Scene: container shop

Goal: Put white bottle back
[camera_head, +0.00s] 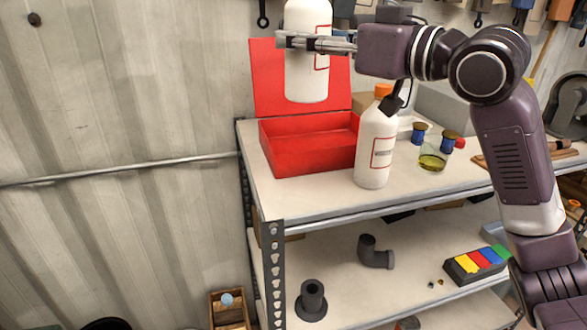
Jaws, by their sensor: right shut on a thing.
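A white bottle (305,75) with a red-edged label hangs upright in the air above the open red box; its top is cut off by the picture's upper edge. My right gripper (300,40) is shut around the upper part of this bottle, coming from the right. A second white bottle (374,150) with an orange cap stands upright on the shelf's top, beside the right side of the red box (300,155). The red box has its lid (268,75) raised at the back, and the visible part of its inside looks empty. My left gripper is not in view.
The metal shelf (330,207) has a glass jar with yellow liquid (432,160) and blue spools (419,133) at right. A dark pipe elbow (375,253) and a colored block set (478,262) are on the lower shelf. The shelf top's front left is clear.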

